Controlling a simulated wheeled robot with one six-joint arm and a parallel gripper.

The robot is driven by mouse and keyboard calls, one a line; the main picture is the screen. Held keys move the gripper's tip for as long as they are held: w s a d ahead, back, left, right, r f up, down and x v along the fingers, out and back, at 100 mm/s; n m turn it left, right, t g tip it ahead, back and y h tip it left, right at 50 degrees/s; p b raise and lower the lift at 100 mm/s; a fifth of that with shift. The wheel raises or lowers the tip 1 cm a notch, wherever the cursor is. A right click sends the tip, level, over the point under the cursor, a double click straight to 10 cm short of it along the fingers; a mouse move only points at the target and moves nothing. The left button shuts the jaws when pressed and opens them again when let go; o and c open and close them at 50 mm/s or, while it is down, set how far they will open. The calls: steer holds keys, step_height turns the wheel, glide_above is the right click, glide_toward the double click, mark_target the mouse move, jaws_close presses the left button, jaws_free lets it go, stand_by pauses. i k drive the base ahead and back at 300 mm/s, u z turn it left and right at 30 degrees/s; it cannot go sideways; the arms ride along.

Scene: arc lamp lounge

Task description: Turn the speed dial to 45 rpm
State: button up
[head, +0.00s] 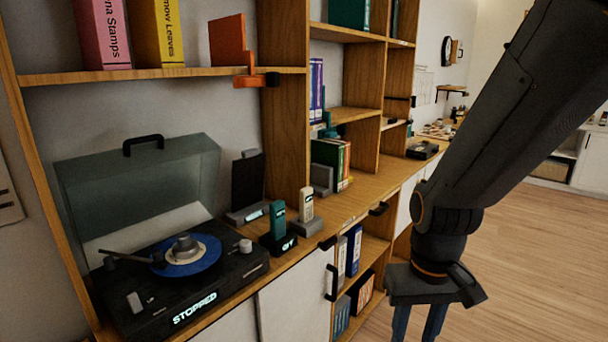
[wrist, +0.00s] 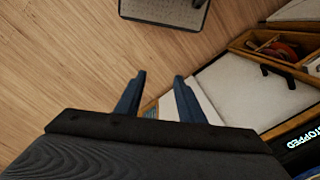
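A black record player (head: 150,298) stands on the wooden counter at the left in the head view, with its clear lid raised. A blue record (head: 190,262) lies on its platter, and its front display (head: 194,309) reads "STOPPED". A pale round knob (head: 245,246) sits at its right back corner and a pale slider-like piece (head: 135,302) at its left front; I cannot read any speed marks. In the wrist view the display (wrist: 300,138) shows at the right edge. My gripper (wrist: 156,78) is open and empty, its blue fingers apart, in front of the cabinet and well right of the player.
Two handset-like devices, one green (head: 277,220) and one pale (head: 306,205), stand right of the player. A shelf (head: 150,75) with books overhangs it. Cabinet doors with black handles (head: 331,283) lie below the counter. The wooden floor (head: 535,240) at right is clear.

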mark_target(245, 245)
steer(key=u, duration=0.7)
steer(key=i, duration=0.9)
steer(key=u, duration=0.35)
